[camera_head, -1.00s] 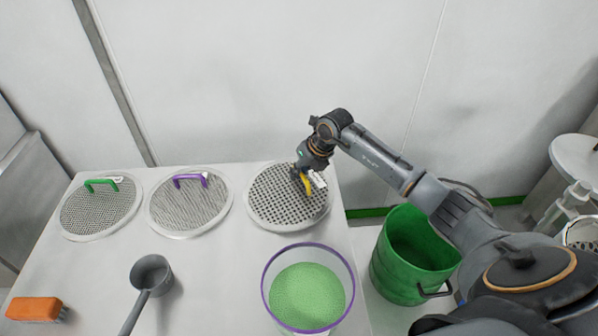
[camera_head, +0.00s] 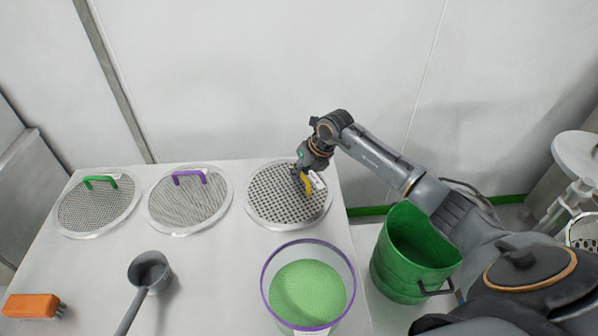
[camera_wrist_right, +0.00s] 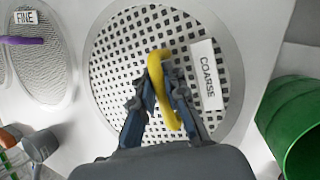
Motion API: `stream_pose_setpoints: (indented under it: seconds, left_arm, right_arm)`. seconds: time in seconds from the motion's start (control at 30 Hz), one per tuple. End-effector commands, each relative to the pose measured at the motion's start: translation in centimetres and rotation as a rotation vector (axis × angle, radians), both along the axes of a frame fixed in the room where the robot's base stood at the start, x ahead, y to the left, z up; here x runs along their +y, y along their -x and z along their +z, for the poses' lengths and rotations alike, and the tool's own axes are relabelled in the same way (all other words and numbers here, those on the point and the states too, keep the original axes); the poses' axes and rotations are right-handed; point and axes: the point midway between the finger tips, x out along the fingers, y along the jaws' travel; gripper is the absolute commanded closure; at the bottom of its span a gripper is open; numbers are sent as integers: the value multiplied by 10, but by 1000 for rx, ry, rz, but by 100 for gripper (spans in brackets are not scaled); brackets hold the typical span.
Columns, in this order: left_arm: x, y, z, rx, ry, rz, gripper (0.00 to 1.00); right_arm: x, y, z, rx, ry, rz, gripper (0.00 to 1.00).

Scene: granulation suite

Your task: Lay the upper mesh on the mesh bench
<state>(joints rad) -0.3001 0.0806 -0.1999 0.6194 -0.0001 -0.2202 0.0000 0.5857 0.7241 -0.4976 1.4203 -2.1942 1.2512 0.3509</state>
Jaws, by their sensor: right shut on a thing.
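A round mesh with coarse holes and a yellow handle (camera_head: 262,213) lies at the right end of the white bench (camera_head: 215,270). In the right wrist view this mesh (camera_wrist_right: 112,62) carries a label reading COARSE. My right gripper (camera_head: 305,180) is over it, shut on the yellow handle (camera_wrist_right: 157,70). The mesh looks flat on or very close to the bench top. A mesh with a purple handle (camera_head: 190,208) and a mesh with a green handle (camera_head: 97,211) lie to its left. The purple-handled mesh (camera_wrist_right: 38,65) has a FINE label. My left gripper is not in view.
A clear purple-rimmed tub of green granules (camera_head: 308,292) stands in front of the coarse mesh. A grey scoop (camera_head: 150,272) and an orange brush (camera_head: 32,306) lie at the front left. A green bin (camera_head: 412,255) stands right of the bench. The wall is close behind.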

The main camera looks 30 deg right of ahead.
Motion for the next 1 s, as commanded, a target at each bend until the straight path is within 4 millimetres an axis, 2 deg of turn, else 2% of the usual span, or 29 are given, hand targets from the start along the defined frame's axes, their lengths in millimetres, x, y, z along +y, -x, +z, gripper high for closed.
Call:
stream_pose_setpoints:
  seconds: [0.17,0.2,0.3,0.67,0.77,1.0]
  left_arm:
    - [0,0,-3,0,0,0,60]
    - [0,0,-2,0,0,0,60]
    - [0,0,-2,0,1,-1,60]
    - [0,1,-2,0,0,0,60]
    - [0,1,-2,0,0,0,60]
    - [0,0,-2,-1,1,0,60]
  right_arm:
    - [0,0,-3,0,0,0,100]
    - [0,0,-2,0,0,0,81]
    - [0,0,-2,0,0,0,61]
    - [-1,1,0,1,1,1,61]
    - [-4,6,11,0,3,1,61]
    - [-14,25,56,-3,5,1,61]
